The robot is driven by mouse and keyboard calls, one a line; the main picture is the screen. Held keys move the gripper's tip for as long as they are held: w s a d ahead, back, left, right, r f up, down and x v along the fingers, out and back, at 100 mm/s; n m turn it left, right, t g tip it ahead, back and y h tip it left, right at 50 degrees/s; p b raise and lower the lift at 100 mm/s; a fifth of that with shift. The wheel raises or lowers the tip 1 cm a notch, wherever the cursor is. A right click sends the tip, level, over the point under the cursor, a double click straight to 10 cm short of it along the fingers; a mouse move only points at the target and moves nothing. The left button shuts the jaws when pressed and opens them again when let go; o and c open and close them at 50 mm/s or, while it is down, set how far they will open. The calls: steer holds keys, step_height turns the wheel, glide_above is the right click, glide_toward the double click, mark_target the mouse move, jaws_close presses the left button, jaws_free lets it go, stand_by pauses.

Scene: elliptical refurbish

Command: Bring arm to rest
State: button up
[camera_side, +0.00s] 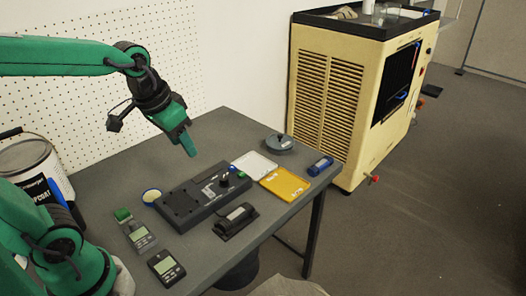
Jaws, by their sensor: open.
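My gripper (187,146) is green and dark, at the end of my green arm, which reaches in from the left. It hangs above the grey table (225,131), pointing down and to the right. It is open, and I see nothing between its fingers. It is apart from a dark console-like device (183,207) that lies on the table below it.
On the table are a white tray (255,165), a yellow tray (285,184), a blue cylinder (320,166), a round grey item (279,144), a black holder (236,220) and two handheld meters (166,267). A paint bucket (35,160) stands left. A cream cabinet (340,90) stands behind.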

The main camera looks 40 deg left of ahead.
steer(key=s+d+t, duration=0.1)
steer(key=s, duration=0.5)
steer(key=shift+s+r+t, duration=0.2)
steer(key=shift+r+t, duration=0.15)
steer(key=shift+t, duration=0.05)
